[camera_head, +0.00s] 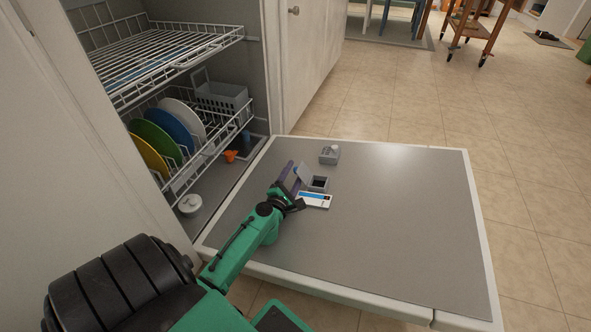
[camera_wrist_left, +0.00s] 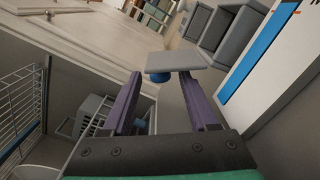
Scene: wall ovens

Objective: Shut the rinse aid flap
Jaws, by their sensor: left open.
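The rinse aid flap (camera_head: 304,174) is a small light grey plate. It stands raised beside the dark square opening of the dispenser (camera_head: 318,184), on the inner face of the lowered dishwasher door. In the left wrist view the flap (camera_wrist_left: 176,61) shows just beyond the fingertips, with a small blue part (camera_wrist_left: 160,78) under it. My left gripper (camera_head: 289,178) has purple fingers and is low over the door, just left of the flap. In the wrist view my left gripper (camera_wrist_left: 160,76) is open, its fingers apart. Whether a finger touches the flap I cannot tell. My right gripper is out of view.
A blue and white label (camera_head: 315,200) lies beside the dispenser. A grey block (camera_head: 329,154) stands farther back on the door (camera_head: 400,215). Racks with coloured plates (camera_head: 172,127) are inside the dishwasher at left. The door's right part is clear.

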